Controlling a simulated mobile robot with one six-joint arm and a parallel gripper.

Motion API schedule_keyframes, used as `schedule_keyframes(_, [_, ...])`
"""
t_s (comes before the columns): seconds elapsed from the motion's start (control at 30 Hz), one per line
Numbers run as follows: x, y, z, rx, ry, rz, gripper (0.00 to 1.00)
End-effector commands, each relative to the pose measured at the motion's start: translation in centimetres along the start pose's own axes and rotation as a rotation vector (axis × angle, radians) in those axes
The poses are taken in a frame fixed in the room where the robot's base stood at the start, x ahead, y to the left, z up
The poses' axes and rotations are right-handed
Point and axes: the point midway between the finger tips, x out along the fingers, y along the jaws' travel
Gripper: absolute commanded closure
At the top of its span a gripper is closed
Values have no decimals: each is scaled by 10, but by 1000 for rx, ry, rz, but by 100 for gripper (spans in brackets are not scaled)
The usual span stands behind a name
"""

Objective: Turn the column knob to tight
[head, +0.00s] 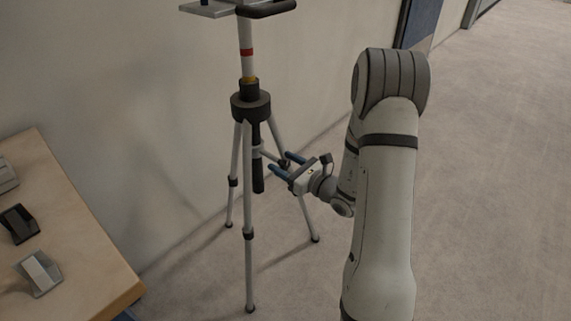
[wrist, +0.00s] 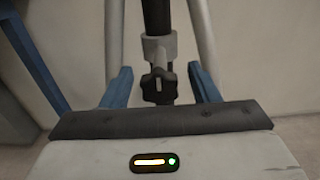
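The column knob (wrist: 159,86) is a dark, lobed knob in the wrist view, below a grey collar (wrist: 160,46) on the black centre column (wrist: 157,16). In the head view the column (head: 258,170) hangs between the legs of a tripod (head: 248,190); I cannot make out the knob clearly there. My gripper (head: 285,164) is open, with two blue fingers pointing at the column from the right. In the wrist view the open gripper (wrist: 159,68) has one finger on each side of the knob, with gaps between. Neither finger visibly touches it.
A wooden table (head: 95,240) at the left carries a black block (head: 19,223) and a grey device (head: 39,273). A dark handle (head: 268,8) and a plate top the tripod. A wall is close behind it. The floor (head: 490,150) at the right is clear.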

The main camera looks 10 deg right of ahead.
Motion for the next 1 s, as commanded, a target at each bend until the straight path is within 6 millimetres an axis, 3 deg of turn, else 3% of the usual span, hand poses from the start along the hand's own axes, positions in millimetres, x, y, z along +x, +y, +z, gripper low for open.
schedule_keyframes(0.5, [0, 0, 0, 0, 0, 0, 87])
schedule_keyframes(1.0, [0, -1, 3, 148, 0, -1, 87])
